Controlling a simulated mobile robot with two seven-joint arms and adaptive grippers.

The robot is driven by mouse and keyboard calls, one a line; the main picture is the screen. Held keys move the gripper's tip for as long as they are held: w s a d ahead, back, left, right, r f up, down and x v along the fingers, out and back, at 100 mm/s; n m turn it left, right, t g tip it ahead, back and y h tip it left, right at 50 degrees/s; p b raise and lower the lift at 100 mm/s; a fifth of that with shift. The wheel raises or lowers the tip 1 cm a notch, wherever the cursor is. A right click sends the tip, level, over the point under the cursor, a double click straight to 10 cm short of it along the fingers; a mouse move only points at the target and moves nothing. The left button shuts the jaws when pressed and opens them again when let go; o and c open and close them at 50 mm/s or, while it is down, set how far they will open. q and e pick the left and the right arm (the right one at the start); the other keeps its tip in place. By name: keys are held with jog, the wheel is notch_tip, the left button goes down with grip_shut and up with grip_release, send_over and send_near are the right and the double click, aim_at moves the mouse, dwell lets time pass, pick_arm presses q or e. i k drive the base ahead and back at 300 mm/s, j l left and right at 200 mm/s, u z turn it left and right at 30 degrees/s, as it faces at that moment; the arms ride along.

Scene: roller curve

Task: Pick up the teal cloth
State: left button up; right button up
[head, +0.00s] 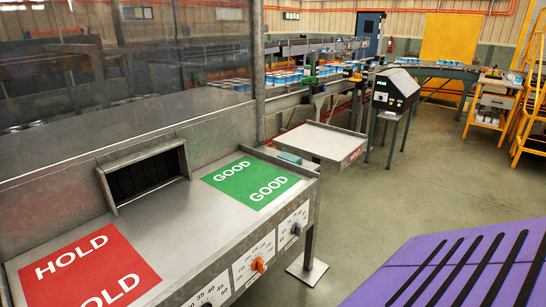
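A small, flat teal piece that looks like the folded teal cloth (290,158) lies at the far right end of the metal bench (190,205), just beyond the green GOOD mat (250,182). It is small in the picture, and I cannot tell exactly what it rests on. Neither of my grippers shows in the head view, and nothing is seen touching the cloth.
A red HOLD mat (84,268) lies at the near left of the bench. A bin-like opening (146,174) is in its back panel. A low metal table (322,139) stands beyond. A purple surface with black stripes (455,270) fills the lower right. Open floor (440,185) lies between.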

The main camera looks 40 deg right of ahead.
aim_at(287, 156)
jog(key=l+u, duration=0.2)
jog(key=l, duration=0.3)
jog(key=k+l+u, duration=0.25)
jog(key=l, duration=0.3)
jog(key=k+l, duration=0.1)
jog(key=l, duration=0.45)
jog(key=l+u, duration=0.1)
jog(key=l, duration=0.4)
jog(key=k+l, duration=0.15)
jog(key=l, duration=0.4)
jog(key=k+l+u, duration=0.1)
jog(key=l, duration=0.4)
